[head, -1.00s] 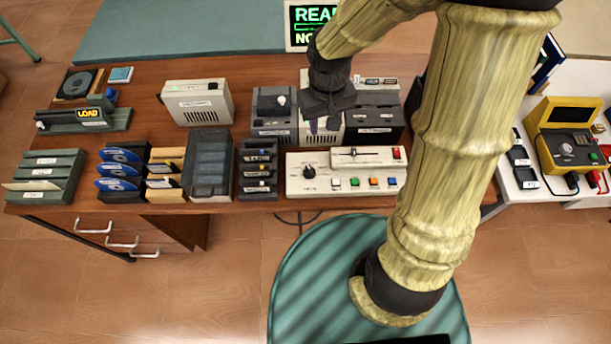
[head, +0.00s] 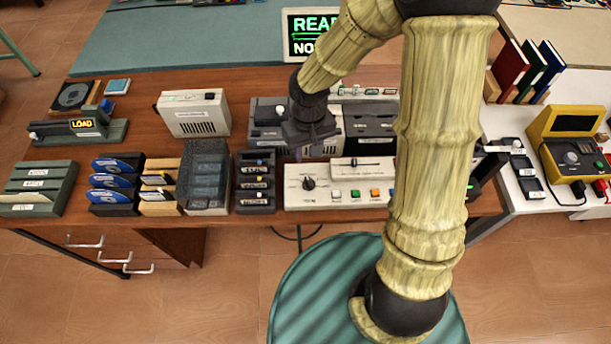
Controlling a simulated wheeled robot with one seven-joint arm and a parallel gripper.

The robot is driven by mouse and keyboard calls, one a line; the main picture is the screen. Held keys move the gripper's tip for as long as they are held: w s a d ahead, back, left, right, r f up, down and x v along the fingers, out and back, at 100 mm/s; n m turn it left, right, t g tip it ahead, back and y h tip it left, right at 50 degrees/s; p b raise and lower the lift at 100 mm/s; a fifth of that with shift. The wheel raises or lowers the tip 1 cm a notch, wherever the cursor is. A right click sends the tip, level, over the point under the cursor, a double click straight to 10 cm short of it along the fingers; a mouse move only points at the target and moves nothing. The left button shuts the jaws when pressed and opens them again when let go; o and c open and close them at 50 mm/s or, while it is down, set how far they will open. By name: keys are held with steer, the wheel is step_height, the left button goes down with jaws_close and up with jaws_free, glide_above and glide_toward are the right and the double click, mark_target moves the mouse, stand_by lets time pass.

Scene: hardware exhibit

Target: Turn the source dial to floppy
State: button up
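The source dial (head: 309,183) is a black round knob on the left part of a cream control panel (head: 292,201) at the front of the wooden desk. Its labels are too small to read, so I cannot tell which position it points at. My gripper (head: 306,152) is dark and points down just above and behind the panel, over the drives, close to the dial but apparently apart from it. The fingers are small and dark here, and whether they are open or shut does not show.
The panel also carries a slider (head: 360,163) and several coloured buttons (head: 355,194). Dark drive units (head: 368,130) stand behind it. A slotted black rack (head: 256,195) stands just left of the panel. A green-lettered screen (head: 312,37) is at the back. My arm hides the panel's right end.

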mark_target(308, 179)
step_height(308, 179, down, 13)
steer(key=shift+r+b, duration=0.15)
steer(key=shift+b, duration=0.7)
